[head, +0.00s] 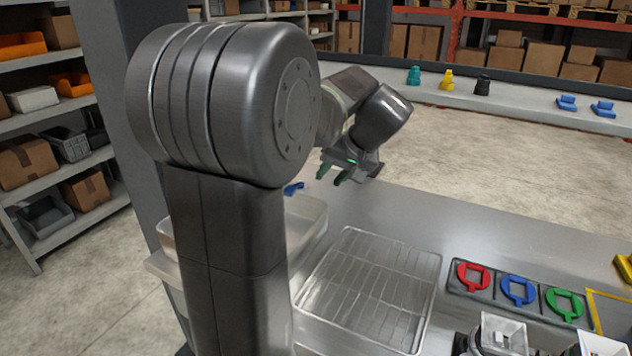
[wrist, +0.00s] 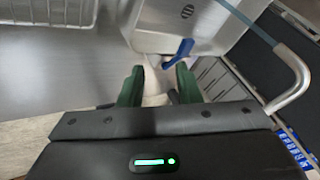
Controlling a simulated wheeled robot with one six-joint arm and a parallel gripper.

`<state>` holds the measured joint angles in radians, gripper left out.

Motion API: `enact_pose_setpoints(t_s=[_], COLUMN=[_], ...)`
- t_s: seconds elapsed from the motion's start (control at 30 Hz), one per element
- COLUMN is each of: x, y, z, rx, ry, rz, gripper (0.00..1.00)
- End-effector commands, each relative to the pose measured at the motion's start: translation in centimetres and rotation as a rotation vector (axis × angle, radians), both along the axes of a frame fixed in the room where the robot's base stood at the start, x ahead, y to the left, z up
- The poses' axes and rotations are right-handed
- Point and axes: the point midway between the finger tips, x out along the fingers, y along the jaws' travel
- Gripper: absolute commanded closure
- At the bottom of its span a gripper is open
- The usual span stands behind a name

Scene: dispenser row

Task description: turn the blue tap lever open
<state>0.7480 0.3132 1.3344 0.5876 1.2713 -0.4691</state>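The blue tap lever (wrist: 178,52) shows in the wrist view on the front of a pale metal container (wrist: 150,35), slanting up to the right. In the head view the lever (head: 293,188) is a small blue piece at the rim of a pale tub (head: 310,213), partly hidden by my arm. My gripper (wrist: 159,85) has its two green fingers apart with nothing held. The lever is just beyond the fingertips, its lower end near the right finger; I cannot tell whether they touch. In the head view my gripper (head: 333,175) is right of and slightly above the lever.
A wire rack (head: 370,285) lies on the steel counter (head: 450,225). Right of it are red (head: 473,276), blue (head: 518,290) and green (head: 565,303) ring pieces. A curved metal pipe (wrist: 295,80) stands right in the wrist view. Bare counter lies behind the rack.

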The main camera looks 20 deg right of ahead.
Motion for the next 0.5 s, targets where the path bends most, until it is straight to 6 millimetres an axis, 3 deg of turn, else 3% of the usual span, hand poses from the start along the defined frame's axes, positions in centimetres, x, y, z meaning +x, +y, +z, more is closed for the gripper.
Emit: enact_pose_setpoints(t_s=[0.07, 0.27, 0.5], x=[0.6, 2.5, 5.0], y=[1.2, 4.8, 8.7], z=[0.2, 1.1, 3.9], rx=[-0.011, -0.106, -0.27], ry=[0.048, 0.221, 0.287], rz=[-0.01, -0.112, -0.275], gripper=[0.55, 0.55, 0.55])
